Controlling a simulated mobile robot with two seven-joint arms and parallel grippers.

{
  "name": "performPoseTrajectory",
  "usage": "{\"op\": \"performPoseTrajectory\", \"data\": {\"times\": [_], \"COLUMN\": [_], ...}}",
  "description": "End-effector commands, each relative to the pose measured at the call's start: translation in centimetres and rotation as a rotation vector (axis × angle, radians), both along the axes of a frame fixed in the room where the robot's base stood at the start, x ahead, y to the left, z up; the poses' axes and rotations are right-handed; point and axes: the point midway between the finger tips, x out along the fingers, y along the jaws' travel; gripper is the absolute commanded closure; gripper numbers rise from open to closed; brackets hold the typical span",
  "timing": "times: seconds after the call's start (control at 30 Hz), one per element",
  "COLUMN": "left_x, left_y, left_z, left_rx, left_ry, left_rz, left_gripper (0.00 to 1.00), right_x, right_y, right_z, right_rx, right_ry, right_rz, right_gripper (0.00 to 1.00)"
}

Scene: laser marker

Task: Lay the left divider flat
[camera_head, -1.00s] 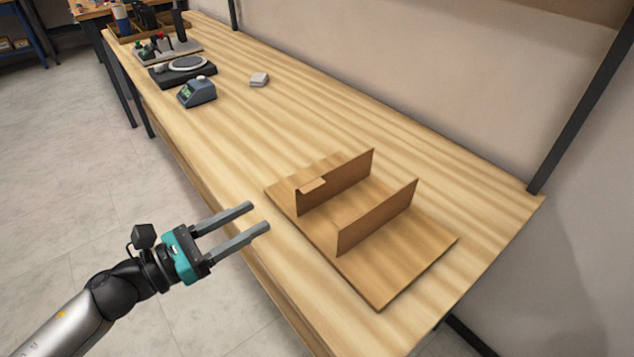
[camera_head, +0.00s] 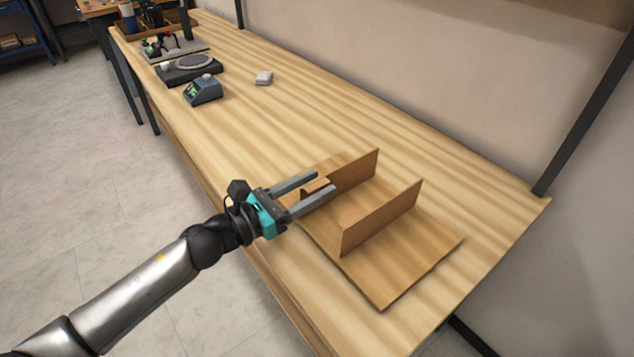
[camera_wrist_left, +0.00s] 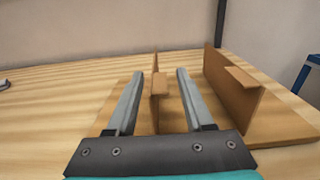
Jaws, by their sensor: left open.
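The left divider (camera_head: 358,174) is a thin brown panel standing upright on a wooden board (camera_head: 395,270), with a small tab near its near end. The right divider (camera_head: 382,217) stands upright, roughly parallel to it. My left gripper (camera_head: 325,181) is open at the near end of the left divider, covering part of it in the head view. In the left wrist view the left divider (camera_wrist_left: 155,105) shows edge-on between the two open fingers, apart from both as far as I can tell. The right divider (camera_wrist_left: 230,88) stands right of the fingers. My right gripper is not in view.
The board lies on a long wooden bench (camera_head: 300,130) against a wall. A black post (camera_head: 580,115) stands at the right corner.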

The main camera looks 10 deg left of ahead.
Motion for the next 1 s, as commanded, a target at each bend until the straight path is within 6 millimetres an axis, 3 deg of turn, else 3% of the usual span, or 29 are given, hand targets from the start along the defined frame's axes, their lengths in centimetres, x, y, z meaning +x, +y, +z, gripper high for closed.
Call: {"op": "performPoseTrajectory", "data": {"times": [0.47, 0.9, 1.0], "left_x": [0.72, 0.70, 0.70], "left_y": [-0.73, -0.71, -0.71], "left_z": [0.00, -0.01, -0.01], "left_rx": [0.001, 0.001, 0.001], "left_ry": [0.000, 0.000, 0.000], "left_rz": [-0.001, -0.001, -0.001], "left_gripper": [0.48, 0.97, 1.00], "right_x": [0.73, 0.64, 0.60], "right_y": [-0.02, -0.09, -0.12], "right_z": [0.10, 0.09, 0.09], "right_rx": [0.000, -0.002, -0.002], "right_ry": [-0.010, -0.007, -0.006], "right_rz": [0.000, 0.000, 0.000], "right_gripper": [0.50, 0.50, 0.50]}}
